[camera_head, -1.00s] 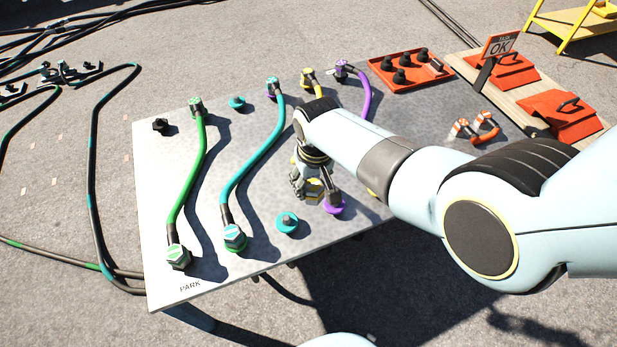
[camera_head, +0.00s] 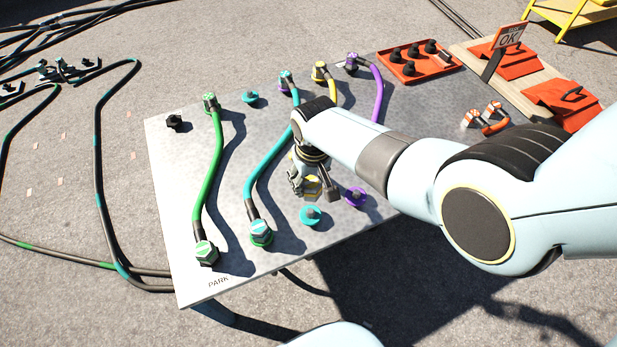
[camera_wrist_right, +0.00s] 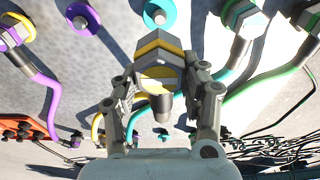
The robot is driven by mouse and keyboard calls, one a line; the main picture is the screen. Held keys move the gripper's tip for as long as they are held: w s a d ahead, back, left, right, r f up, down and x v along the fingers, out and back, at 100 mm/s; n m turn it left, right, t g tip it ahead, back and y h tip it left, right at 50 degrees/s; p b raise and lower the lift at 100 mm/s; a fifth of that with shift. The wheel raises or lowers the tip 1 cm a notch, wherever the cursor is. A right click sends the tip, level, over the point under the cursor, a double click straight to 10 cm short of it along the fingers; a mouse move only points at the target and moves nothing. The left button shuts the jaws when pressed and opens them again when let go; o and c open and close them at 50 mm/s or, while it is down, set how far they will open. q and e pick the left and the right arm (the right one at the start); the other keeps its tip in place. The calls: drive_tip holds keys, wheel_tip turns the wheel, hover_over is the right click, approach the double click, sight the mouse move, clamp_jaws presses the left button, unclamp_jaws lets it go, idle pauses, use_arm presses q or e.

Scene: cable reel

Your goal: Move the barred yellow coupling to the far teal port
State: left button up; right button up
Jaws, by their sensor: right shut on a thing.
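My right gripper (camera_head: 308,186) is shut on the barred yellow coupling (camera_head: 313,188), a hex body with yellow bands. In the right wrist view the coupling (camera_wrist_right: 158,68) sits between both fingers of the gripper (camera_wrist_right: 162,95). It is apart from the empty near purple port (camera_head: 356,197) and near teal port (camera_head: 311,216). The far teal port (camera_head: 250,98) is empty, at the board's back left, beside the green hose's far end. Part of the yellow hose (camera_head: 332,92) is hidden behind my arm. My left gripper is not in view.
The teal hose (camera_head: 268,166) and green hose (camera_head: 208,185) cross the board left of the gripper. Their near couplings sit at the board's front left. A purple coupling (camera_wrist_right: 16,36) shows in the wrist view. A red tray (camera_head: 415,70) with black caps stands at back right.

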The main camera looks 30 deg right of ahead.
sight(309, 209)
drive_tip(key=shift+f+b, duration=0.55)
drive_tip(key=shift+f, duration=0.05)
drive_tip(key=shift+w+f+b, duration=0.1)
drive_tip(key=shift+f+b, duration=2.3)
drive_tip(key=shift+f, duration=0.45)
drive_tip(key=shift+f+b, duration=0.35)
drive_tip(key=shift+f, duration=0.15)
drive_tip(key=shift+f, duration=0.1)
drive_tip(key=shift+f+b, duration=0.75)
drive_tip(key=shift+f, duration=0.05)
drive_tip(key=shift+f+b, duration=0.3)
drive_tip(key=shift+f, duration=0.15)
drive_tip(key=o, duration=1.4)
